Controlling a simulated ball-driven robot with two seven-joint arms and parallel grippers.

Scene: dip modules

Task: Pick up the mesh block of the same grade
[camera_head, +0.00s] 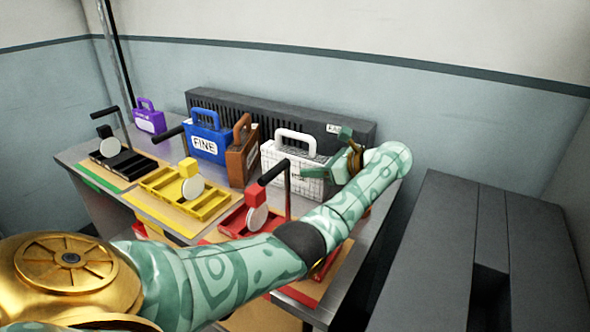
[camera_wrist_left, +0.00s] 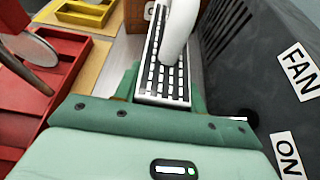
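A white mesh block (camera_head: 285,165) with a black grid pattern and a white arched handle stands upright on the table. It also shows in the left wrist view (camera_wrist_left: 155,75), with its handle over it. My left gripper (camera_head: 330,150) is at the block's right end, with one green finger on each side of it. The fingers (camera_wrist_left: 162,85) look open around the block; I cannot tell whether they touch it. A blue block (camera_head: 208,142) reads FINE. A brown block (camera_head: 242,155) stands beside it, and a purple block (camera_head: 149,118) stands farther left. My right gripper is not in view.
Black (camera_head: 125,163), yellow (camera_head: 208,207) and red (camera_head: 235,223) trays with round discs and posts stand in front of the blocks. A dark vented unit (camera_head: 355,131), labelled FAN and ON, runs close behind. A dark box (camera_head: 450,250) stands at the right.

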